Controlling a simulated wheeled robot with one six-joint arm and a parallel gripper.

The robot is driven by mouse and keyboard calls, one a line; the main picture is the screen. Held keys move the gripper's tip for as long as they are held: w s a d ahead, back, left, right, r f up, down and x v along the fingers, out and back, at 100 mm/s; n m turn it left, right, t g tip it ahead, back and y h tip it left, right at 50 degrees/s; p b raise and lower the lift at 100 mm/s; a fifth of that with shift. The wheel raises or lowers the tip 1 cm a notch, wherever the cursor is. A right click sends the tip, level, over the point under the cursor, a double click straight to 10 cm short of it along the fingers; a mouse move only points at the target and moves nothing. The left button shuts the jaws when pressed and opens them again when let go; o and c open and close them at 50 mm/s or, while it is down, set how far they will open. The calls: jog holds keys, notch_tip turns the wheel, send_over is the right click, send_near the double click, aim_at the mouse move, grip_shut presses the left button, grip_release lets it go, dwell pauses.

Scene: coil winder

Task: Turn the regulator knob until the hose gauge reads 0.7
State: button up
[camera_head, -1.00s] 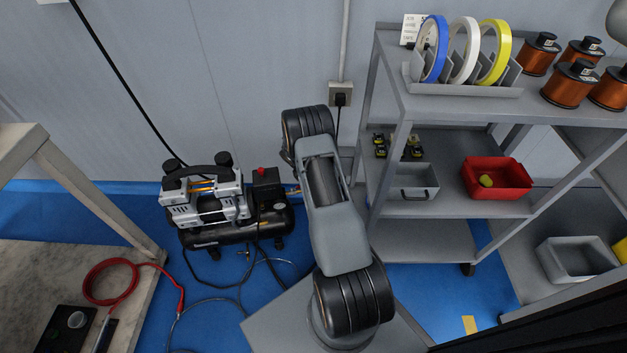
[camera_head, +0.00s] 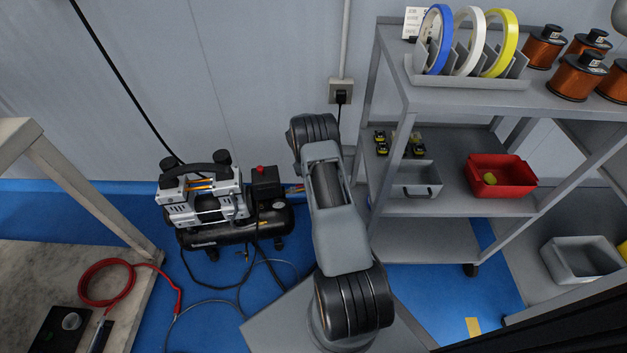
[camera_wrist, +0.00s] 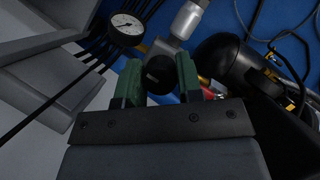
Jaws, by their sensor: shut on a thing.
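In the wrist view, my gripper (camera_wrist: 159,78) has its two green-padded fingers on either side of the black regulator knob (camera_wrist: 160,72), shut on it. The knob sits at the end of metal fittings. The round white hose gauge (camera_wrist: 126,28) is just up and left of the knob; its dark needle shows, but the numbers are too small to read. In the head view, the silver and black compressor (camera_head: 205,205) stands on the blue floor left of my arm. My gripper, the knob and the gauge are hidden behind my arm there.
A grey shelf cart (camera_head: 450,207) stands right of my arm, with tape rolls and copper coils on top and a red bin (camera_head: 500,175) below. A workbench (camera_head: 135,290) with a red cable (camera_head: 105,283) is at the left. Hoses lie on the floor by the compressor.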

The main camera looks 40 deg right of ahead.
jog(key=shift+s+f+m+y, duration=0.15)
jog(key=shift+m+y, duration=0.35)
jog(key=shift+m, duration=1.1)
jog(key=o, duration=0.6)
jog(key=p+v, duration=0.3)
jog(key=v, duration=1.1)
jog(key=shift+d, duration=0.15)
